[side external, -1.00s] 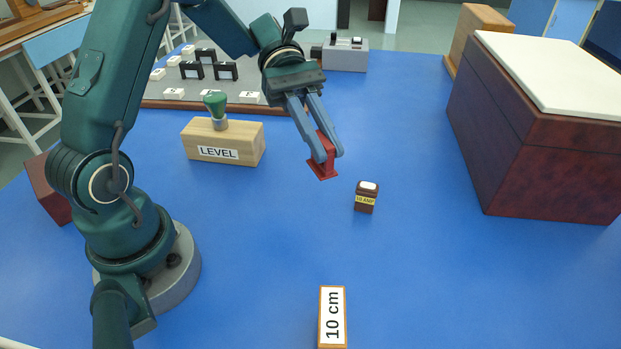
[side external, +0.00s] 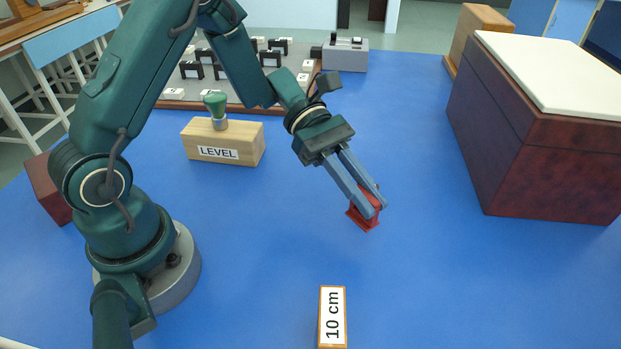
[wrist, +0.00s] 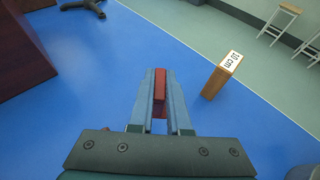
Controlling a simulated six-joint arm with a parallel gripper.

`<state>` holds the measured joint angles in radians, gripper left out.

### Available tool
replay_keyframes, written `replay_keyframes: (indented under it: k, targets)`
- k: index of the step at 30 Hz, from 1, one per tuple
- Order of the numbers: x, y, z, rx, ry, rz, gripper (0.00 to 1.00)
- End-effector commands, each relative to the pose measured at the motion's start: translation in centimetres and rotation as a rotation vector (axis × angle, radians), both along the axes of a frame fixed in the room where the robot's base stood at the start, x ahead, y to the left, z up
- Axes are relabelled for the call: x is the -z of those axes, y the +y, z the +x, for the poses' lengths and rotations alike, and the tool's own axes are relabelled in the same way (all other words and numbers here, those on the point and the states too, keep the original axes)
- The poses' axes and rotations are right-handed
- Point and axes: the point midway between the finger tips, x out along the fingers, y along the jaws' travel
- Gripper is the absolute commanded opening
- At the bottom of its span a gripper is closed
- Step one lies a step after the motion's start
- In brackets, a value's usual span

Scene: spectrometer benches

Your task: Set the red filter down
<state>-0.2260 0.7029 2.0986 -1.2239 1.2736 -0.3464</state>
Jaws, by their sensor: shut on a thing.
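My gripper (side external: 374,200) is shut on the red filter (side external: 363,219), right of the middle of the blue bench in the side view. The filter is tilted in that picture, and its lower red plate sticks out below the fingertips. I cannot tell whether it touches the bench or hangs just above it. In the wrist view the red filter (wrist: 160,86) shows as a narrow red strip between the two blue-grey fingers.
A wooden block marked "10 cm" (side external: 332,318) stands at the front. A wooden "LEVEL" block (side external: 222,143) and a grey rack of black-framed pieces (side external: 180,88) are left and behind. A large dark red box (side external: 540,150) stands right. The bench between is clear.

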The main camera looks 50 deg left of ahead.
Motion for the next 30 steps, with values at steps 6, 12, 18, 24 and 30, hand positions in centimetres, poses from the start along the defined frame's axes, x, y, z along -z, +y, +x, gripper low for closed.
replay_keyframes:
  k: [6, 12, 18, 24, 30]
  targets:
    - [2.3, -3.9, -0.4, 0.006, 0.002, -0.001, 0.0]
    - [3.2, -4.8, -0.4, 0.001, 0.0, 0.001, 0.0]
    - [5.7, -4.8, -0.4, 0.0, 0.004, 0.0, 0.0]
    - [6.9, -4.8, -0.3, -0.001, 0.0, 0.0, 0.0]
    - [6.9, -4.7, -0.3, -0.001, -0.001, 0.0, 0.0]
